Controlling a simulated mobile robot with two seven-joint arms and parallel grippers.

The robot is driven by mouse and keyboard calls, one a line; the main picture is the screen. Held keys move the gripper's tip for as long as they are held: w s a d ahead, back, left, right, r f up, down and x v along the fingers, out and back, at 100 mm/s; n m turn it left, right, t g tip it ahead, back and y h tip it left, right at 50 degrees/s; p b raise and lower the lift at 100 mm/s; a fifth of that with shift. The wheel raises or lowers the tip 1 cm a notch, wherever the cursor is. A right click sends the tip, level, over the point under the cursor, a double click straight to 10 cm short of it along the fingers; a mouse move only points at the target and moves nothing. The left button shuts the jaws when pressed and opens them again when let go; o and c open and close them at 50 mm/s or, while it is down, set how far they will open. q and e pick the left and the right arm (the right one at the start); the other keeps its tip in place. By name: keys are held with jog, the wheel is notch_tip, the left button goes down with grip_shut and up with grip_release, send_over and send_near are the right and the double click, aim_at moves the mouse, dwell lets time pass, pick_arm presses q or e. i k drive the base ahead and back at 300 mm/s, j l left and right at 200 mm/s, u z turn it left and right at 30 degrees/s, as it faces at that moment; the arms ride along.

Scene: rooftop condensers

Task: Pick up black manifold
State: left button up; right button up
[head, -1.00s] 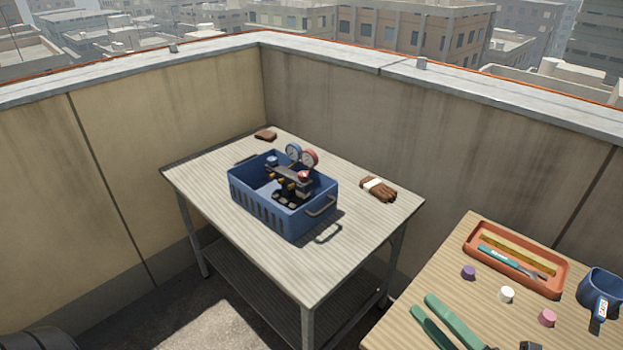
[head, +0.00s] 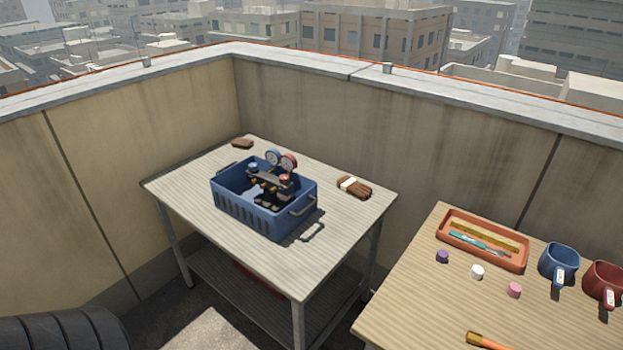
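The black manifold (head: 268,184) sits inside a blue crate (head: 262,219) on the grey slatted table (head: 240,255) in the corner. Its blue gauge (head: 271,157) and red gauge (head: 289,162) stand above the crate's rim, with a blue knob at its left and a red knob at its right. The lower part of the manifold is partly hidden by the crate's front wall. Neither of my grippers shows in this view.
A brown glove (head: 354,187) and a brown item (head: 242,143) lie on the table. A nearer wooden table (head: 410,300) at right holds an orange tray (head: 448,240), mugs (head: 558,263), small caps and an orange-handled tool (head: 487,341). Walls enclose the corner. A black ribbed object (head: 62,330) is bottom left.

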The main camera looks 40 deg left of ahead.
aim_at(275, 195)
jog(key=j+z, duration=0.3)
jog(key=k+j+z, duration=0.1)
jog(key=j+z, duration=0.25)
jog(key=j, duration=0.15)
jog(key=k+j, duration=0.1)
jog(key=j, duration=0.25)
jog(key=k+j+z, duration=0.15)
jog(key=j, duration=0.6)
jog(key=k+j+z, duration=0.15)
jog(key=j, duration=0.2)
jog(key=k+j, duration=0.15)
jog(key=j, duration=0.2)
jog(key=z, duration=0.05)
